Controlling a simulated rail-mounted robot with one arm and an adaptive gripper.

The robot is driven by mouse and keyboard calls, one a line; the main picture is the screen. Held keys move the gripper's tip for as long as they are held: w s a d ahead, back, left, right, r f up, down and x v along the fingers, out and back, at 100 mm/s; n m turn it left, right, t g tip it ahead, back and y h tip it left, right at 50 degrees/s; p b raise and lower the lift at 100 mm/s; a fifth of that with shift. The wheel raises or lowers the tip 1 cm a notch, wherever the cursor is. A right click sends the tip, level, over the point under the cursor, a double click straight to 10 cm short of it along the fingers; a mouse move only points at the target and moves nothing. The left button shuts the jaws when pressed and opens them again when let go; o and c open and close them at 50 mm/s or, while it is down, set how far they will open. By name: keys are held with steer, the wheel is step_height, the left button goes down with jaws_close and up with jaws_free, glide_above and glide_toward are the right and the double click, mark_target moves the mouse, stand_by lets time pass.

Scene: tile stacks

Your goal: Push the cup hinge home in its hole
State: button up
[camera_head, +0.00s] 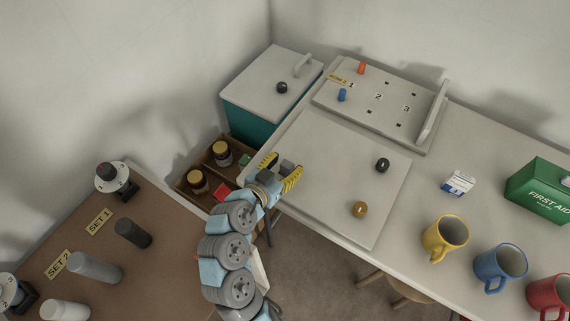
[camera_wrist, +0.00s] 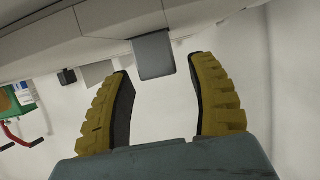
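A grey block (camera_wrist: 153,55), which looks like the cup hinge, sits at the edge of a pale panel (camera_wrist: 115,15) in the wrist view. In the head view the grey piece (camera_head: 287,166) shows at the left edge of the pale board (camera_head: 325,185). My gripper (camera_head: 286,163) is open, its yellow fingers on either side of the block. In the wrist view my gripper (camera_wrist: 161,66) shows gaps between fingertips and block. The hole is hidden, and I cannot tell how deep the hinge sits.
A wooden crate (camera_head: 183,187) with jars stands left of my gripper. Mugs (camera_head: 445,238) stand at the right.

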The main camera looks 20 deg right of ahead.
steer(key=shift+a, duration=0.1)
steer(key=shift+b+v, duration=0.6)
steer(key=shift+v, duration=2.3)
steer(key=shift+s, duration=0.1)
steer(key=shift+r, duration=0.1)
steer(key=v, duration=1.2)
